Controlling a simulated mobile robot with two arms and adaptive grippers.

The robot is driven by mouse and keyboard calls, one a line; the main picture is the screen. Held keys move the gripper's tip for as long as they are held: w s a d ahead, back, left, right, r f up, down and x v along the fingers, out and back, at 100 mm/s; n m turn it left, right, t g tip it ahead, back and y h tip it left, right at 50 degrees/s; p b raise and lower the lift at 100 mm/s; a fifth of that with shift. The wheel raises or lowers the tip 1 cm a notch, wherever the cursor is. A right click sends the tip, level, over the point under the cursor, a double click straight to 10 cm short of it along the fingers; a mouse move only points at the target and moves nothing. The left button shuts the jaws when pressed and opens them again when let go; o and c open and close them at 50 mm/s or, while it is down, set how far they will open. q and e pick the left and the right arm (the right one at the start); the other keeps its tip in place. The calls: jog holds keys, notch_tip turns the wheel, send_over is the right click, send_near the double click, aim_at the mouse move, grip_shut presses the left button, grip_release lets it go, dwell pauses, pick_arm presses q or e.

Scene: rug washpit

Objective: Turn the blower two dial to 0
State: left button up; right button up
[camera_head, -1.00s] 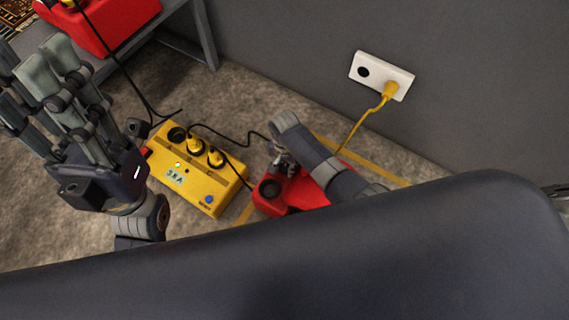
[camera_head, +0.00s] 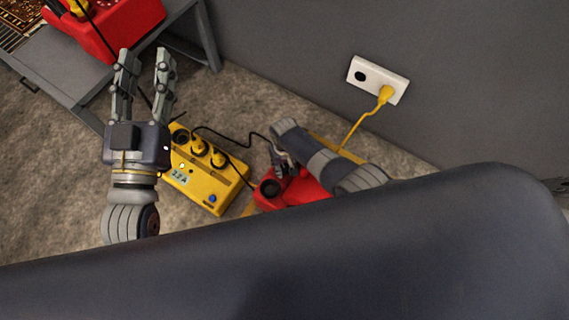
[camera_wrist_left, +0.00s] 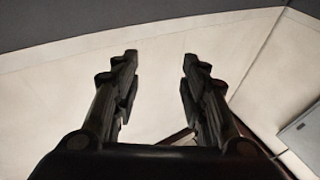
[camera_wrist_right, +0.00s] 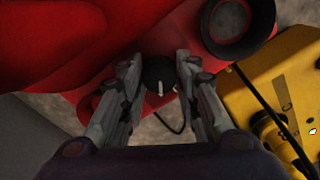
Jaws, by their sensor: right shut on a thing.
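A red blower (camera_head: 302,188) sits on the floor beside the yellow power box; I see no label telling which blower it is. My right gripper (camera_head: 281,158) reaches down to it. In the right wrist view, the fingers of this gripper (camera_wrist_right: 160,72) are closed on a small black dial (camera_wrist_right: 158,76) with a white pointer line, on the red body (camera_wrist_right: 85,50). The pointer points roughly toward the palm; no scale marks are readable. My left gripper (camera_head: 143,58) is open and empty, raised left of the yellow box.
The yellow power box (camera_head: 225,192) has black sockets, yellow plugs and a small, hard-to-read display (camera_head: 179,176). Another red machine (camera_head: 125,28) stands on a grey bench (camera_head: 60,68). A yellow cord (camera_head: 358,125) runs to the white wall outlet (camera_head: 368,76). Black cables cross the floor.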

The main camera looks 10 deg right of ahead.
aim_at(285, 168)
jog(key=n, duration=0.3)
jog(key=shift+n+p, duration=0.3)
pick_arm(q)
jog(key=shift+w+a+f+g+y, duration=0.15)
jog(key=shift+f+g+y, duration=0.15)
jog(key=shift+f+g, duration=0.75)
jog(key=shift+w+a+f+g+y, duration=0.15)
jog(key=shift+f+g+y, duration=0.25)
jog(key=shift+f, duration=1.15)
pick_arm(e)
jog(key=shift+n, duration=1.5)
jog(key=o, duration=0.8)
pick_arm(q)
jog(key=shift+f, duration=0.2)
pick_arm(e)
jog(key=shift+r, duration=0.1)
pick_arm(q)
jog(key=shift+r, duration=0.1)
pick_arm(e)
jog(key=shift+r, duration=5.85)
